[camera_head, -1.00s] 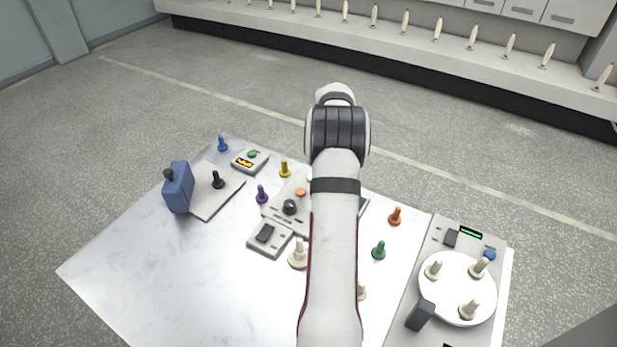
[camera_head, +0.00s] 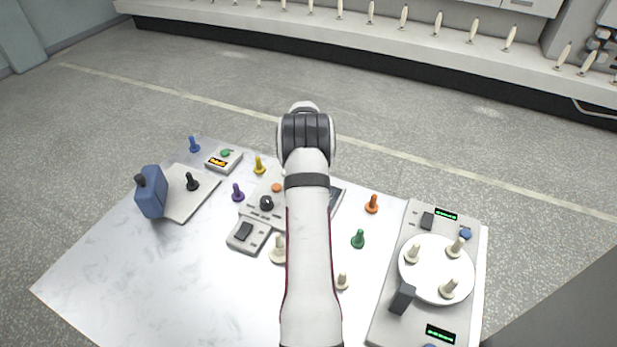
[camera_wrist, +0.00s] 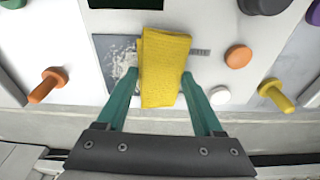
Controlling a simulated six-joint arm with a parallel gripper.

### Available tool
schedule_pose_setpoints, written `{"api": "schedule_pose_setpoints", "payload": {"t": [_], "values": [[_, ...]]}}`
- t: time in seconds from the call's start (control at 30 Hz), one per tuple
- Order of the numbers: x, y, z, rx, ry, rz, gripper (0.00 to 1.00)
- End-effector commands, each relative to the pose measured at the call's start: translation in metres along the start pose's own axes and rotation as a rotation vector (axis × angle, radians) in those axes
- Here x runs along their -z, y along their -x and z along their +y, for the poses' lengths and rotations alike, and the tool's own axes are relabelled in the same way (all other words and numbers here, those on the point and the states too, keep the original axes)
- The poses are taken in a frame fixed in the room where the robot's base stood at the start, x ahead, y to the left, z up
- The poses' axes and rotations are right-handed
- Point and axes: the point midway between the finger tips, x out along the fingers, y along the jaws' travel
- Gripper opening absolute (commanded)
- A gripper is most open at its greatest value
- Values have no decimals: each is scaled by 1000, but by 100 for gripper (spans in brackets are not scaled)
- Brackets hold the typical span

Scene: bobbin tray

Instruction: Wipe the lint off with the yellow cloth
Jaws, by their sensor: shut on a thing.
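My gripper (camera_wrist: 158,80) has teal fingers and is shut on a folded yellow cloth (camera_wrist: 165,68). The cloth lies over the right part of a dark panel (camera_wrist: 112,50) in the wrist view. White, speckled lint (camera_wrist: 124,65) shows on the panel just left of the cloth. Whatever is under the cloth is hidden. In the head view my arm covers the gripper and the cloth, and only the panel's right part (camera_head: 335,198) shows beside the arm.
Near the panel stand an orange bobbin (camera_head: 371,204), a yellow bobbin (camera_head: 259,166) and a green bobbin (camera_head: 358,239). A device with a white turntable (camera_head: 432,285) holds cream bobbins at the right. The table's front left (camera_head: 130,265) is clear.

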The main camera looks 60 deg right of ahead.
Motion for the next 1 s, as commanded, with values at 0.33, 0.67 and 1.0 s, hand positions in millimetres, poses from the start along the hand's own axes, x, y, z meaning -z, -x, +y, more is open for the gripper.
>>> {"api": "schedule_pose_setpoints", "payload": {"t": [0.33,0.67,1.0], "values": [[2,-1,33,-1,-1,-1,8],[3,-1,62,0,-2,-1,8],[2,-1,48,0,2,-1,8]]}}
